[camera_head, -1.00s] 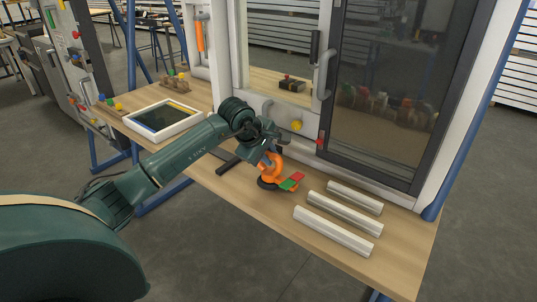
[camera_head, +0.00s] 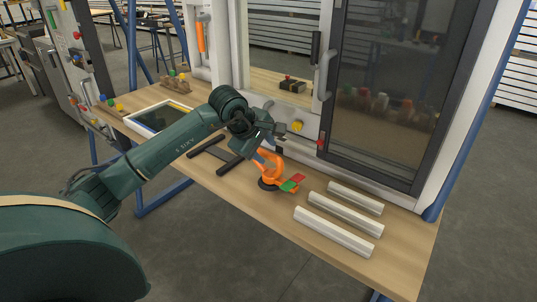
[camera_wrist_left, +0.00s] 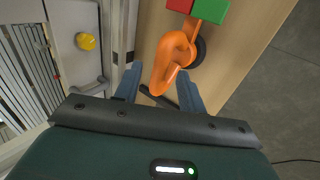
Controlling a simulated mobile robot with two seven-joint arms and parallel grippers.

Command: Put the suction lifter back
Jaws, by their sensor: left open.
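The orange suction lifter (camera_head: 272,177) stands on the wooden table with its black cup down. It also shows in the wrist view (camera_wrist_left: 172,56), with part of the cup visible behind the handle. My left gripper (camera_wrist_left: 158,88) is open, with its blue fingers apart on either side of the near end of the orange handle. In the head view the gripper (camera_head: 261,156) is just above and left of the lifter. I cannot tell whether a finger touches it. My right gripper is not in view.
A red piece (camera_head: 298,178) and a green piece (camera_head: 288,186) are beside the lifter. Several pale profiles (camera_head: 345,213) lie to the right. Dark bars (camera_head: 230,164) lie to the left, near a framed panel (camera_head: 157,116). The window frame (camera_head: 410,180) rises behind.

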